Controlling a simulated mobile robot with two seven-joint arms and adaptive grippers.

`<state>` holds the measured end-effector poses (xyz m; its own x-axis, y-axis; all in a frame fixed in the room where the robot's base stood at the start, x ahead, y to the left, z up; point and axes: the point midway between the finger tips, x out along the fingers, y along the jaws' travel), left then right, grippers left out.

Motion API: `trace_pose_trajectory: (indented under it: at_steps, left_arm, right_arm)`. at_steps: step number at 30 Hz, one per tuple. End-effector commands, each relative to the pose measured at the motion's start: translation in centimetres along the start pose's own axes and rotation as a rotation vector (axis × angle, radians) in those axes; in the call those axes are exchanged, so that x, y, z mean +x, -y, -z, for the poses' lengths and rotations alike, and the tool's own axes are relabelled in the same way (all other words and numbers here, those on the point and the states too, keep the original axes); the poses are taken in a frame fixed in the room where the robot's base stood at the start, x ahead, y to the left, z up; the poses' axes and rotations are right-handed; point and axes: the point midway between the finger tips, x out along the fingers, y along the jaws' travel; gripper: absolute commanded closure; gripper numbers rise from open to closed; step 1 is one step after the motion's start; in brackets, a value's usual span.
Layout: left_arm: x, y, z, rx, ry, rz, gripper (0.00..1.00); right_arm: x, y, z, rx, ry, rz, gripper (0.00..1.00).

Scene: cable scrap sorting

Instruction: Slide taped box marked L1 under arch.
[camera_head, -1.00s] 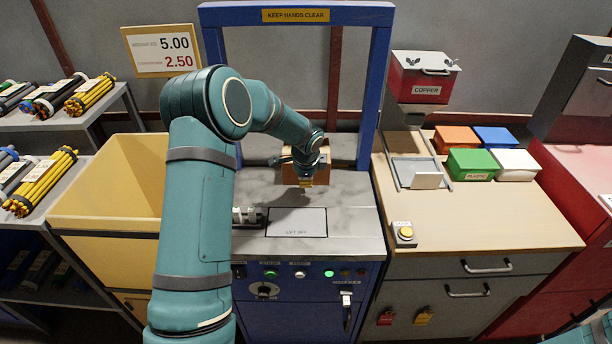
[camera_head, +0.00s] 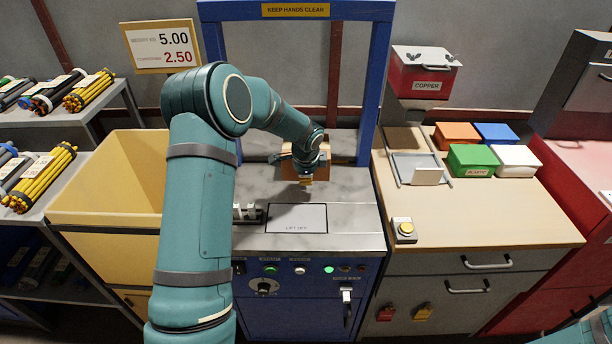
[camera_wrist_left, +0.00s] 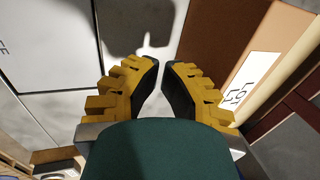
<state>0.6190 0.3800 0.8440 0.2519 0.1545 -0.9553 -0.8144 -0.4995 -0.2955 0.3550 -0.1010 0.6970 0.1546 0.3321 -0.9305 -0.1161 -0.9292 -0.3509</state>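The blue arch (camera_head: 379,85), marked KEEP HANDS CLEAR, stands over a grey metal bench top (camera_head: 350,215). A brown box (camera_head: 289,172) sits on the bench at the arch opening, partly hidden by my left gripper (camera_head: 306,180). In the left wrist view the box (camera_wrist_left: 222,40) stands at right, with a white label whose marking I cannot read surely. My left gripper (camera_wrist_left: 162,68) has a narrow gap between its fingers, with nothing between them. It is beside the box; I cannot tell whether it touches. My right gripper is out of view.
A panel reading LIFT OFF (camera_head: 297,218) lies at the bench front, with a small black-and-white piece (camera_head: 246,213) left of it. A yellow bin (camera_head: 105,215) stands left. A wooden counter (camera_head: 470,220) with a button box (camera_head: 404,232) and coloured boxes (camera_head: 472,160) stands right.

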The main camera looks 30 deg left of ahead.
Motion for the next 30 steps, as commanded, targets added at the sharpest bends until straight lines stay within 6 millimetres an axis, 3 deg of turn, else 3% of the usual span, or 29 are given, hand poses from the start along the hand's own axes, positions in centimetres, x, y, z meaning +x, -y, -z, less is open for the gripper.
trace_pose_trajectory:
  at_steps: [15, 30]
  left_arm:
    - [0.0, 0.1, 0.0, 0.0, 0.0, 0.0, 1.0]
    - [0.5, 1.7, 0.0, 0.001, 0.0, 0.0, 1.0]
  right_arm:
    - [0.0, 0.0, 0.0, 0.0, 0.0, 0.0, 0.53]
    - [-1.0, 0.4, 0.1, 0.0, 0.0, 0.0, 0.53]
